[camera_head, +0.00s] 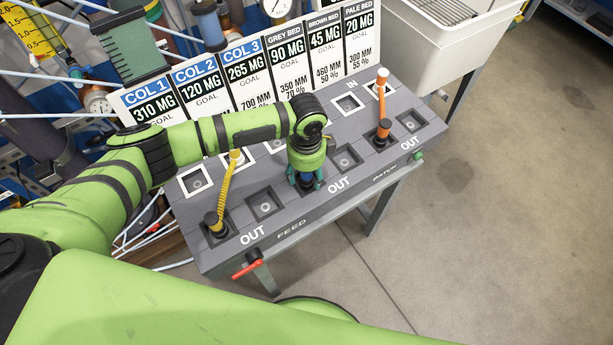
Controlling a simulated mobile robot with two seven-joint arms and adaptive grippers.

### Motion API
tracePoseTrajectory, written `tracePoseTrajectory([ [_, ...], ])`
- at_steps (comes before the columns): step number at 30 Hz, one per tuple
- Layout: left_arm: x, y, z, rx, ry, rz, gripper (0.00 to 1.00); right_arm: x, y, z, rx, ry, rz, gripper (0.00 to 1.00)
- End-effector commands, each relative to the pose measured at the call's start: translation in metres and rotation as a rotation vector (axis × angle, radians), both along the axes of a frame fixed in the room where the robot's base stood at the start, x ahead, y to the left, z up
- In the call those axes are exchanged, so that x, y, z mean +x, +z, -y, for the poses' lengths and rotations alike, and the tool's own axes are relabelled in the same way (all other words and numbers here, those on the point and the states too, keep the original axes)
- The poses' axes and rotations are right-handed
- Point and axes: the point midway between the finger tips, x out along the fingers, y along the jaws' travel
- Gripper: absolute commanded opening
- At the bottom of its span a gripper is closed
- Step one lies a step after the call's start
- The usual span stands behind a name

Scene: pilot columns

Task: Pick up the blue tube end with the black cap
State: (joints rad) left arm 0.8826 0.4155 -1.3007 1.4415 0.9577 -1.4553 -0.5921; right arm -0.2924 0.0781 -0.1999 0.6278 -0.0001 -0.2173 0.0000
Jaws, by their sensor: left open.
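My left gripper (305,182) points down over a socket in the middle of the grey panel (300,225), with its teal fingers apart. A small dark blue piece (306,178) shows between the fingers; it may be the blue tube end, but the gripper and wrist hide most of it. A black base or cap under it cannot be made out clearly. I cannot tell whether the fingers touch it. My right gripper is not in view.
A yellow tube (225,185) with a dark end stands at the panel's left, an orange tube (382,104) at its right. A sign board (250,75) stands behind, a white sink (450,45) at back right. A red lever (247,269) sticks out in front. Open floor lies right.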

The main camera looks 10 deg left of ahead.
Motion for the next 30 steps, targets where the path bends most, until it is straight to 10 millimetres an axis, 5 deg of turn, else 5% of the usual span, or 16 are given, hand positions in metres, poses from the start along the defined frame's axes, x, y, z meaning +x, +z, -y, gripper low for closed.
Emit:
tracePoseTrajectory([
  [3, 0.0, 0.0, 0.0, 0.0, 0.0, 0.0, 0.56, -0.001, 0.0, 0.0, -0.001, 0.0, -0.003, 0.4],
  [7, 0.0, 0.0, 0.0, 0.0, 0.0, 0.0, 0.04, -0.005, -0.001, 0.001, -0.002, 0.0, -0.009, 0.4],
  [8, 0.0, 0.0, 0.0, 0.0, 0.0, 0.0, 0.0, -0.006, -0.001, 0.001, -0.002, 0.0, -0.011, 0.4],
  [22, 0.001, 0.006, 0.0, -0.002, 0.0, 0.002, 0.0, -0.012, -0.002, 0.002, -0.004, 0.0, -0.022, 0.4],
  [30, -0.001, 0.044, 0.004, -0.004, -0.004, 0.003, 0.0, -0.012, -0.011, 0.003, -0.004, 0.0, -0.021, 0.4],
])
